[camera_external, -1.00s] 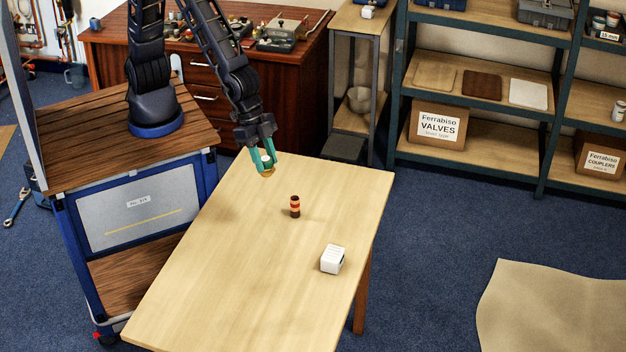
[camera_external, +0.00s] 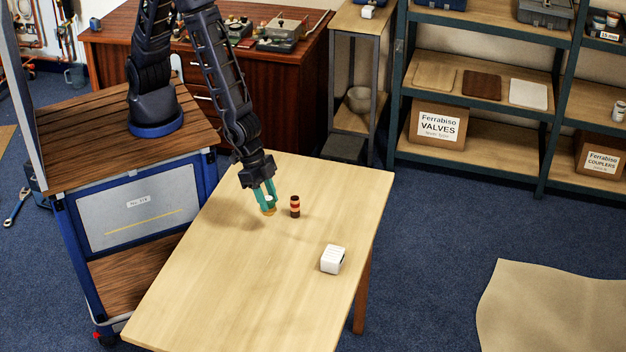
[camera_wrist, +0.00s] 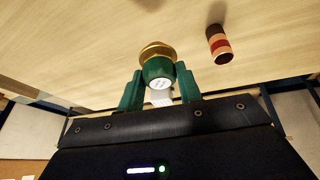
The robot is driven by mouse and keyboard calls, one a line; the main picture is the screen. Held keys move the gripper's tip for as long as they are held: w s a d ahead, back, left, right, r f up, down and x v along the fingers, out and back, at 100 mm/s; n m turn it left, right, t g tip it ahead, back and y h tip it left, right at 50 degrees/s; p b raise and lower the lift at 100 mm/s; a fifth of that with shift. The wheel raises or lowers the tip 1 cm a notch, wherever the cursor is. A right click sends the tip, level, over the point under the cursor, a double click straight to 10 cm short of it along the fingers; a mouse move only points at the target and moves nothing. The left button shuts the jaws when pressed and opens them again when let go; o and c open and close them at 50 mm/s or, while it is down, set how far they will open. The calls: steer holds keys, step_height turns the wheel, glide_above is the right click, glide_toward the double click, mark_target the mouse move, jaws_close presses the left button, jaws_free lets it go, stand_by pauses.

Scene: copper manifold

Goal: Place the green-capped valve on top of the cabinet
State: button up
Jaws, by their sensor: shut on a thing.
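My gripper (camera_external: 268,203) has teal-green fingers and is shut on the green-capped valve (camera_wrist: 157,60). In the wrist view the valve shows a brass end, a green band and a white round face, between the fingertips (camera_wrist: 158,82). Its brass part (camera_external: 269,211) shows under the fingers in the external view, over the table left of a striped piece. Its exact height above the table is hard to tell. The cabinet (camera_external: 290,95), red-brown with drawers, stands at the back left, behind my arm.
The light wooden table (camera_external: 215,275) holds a black, red and orange striped cylinder (camera_external: 295,207), also in the wrist view (camera_wrist: 219,45), and a white block (camera_external: 333,259). Several fittings and a metal device (camera_external: 284,32) occupy the cabinet's top. Shelves (camera_external: 480,140) stand at the back right.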

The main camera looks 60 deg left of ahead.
mark_target(268, 214)
steer(key=shift+f, duration=3.25)
steer(key=o, duration=1.3)
steer(key=shift+c, duration=0.2)
steer(key=v, duration=1.2)
